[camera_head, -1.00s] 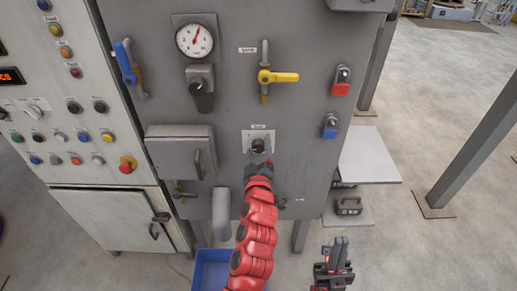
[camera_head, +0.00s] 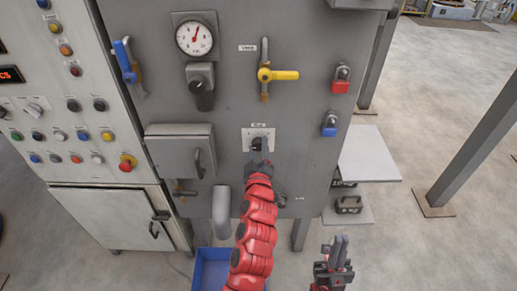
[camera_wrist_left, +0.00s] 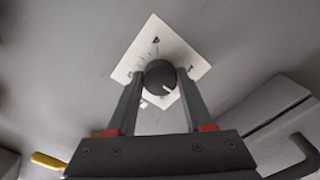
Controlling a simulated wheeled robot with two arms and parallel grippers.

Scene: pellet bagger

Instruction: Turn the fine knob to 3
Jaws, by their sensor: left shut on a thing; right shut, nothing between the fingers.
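The fine knob (camera_wrist_left: 160,75) is a dark round knob with a light pointer mark, on a white diamond-looking dial plate (camera_wrist_left: 187,57) in the left wrist view. The mark points to the lower right of that picture. The dial's figures are too small to read surely. My left gripper (camera_wrist_left: 160,82) is shut on the knob, one finger on each side. In the head view the plate (camera_head: 249,133) shows on the grey panel, and my left gripper (camera_head: 260,148) covers most of the knob. My right gripper (camera_head: 339,245) is shut and empty, low and right of the panel.
A gauge (camera_head: 194,38) with a black knob (camera_head: 202,88) below it is at upper left. A yellow-handled valve (camera_head: 278,76) is above the dial. A grey box (camera_head: 180,150) with a handle is left of my gripper. Padlocks (camera_head: 341,78) hang at right.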

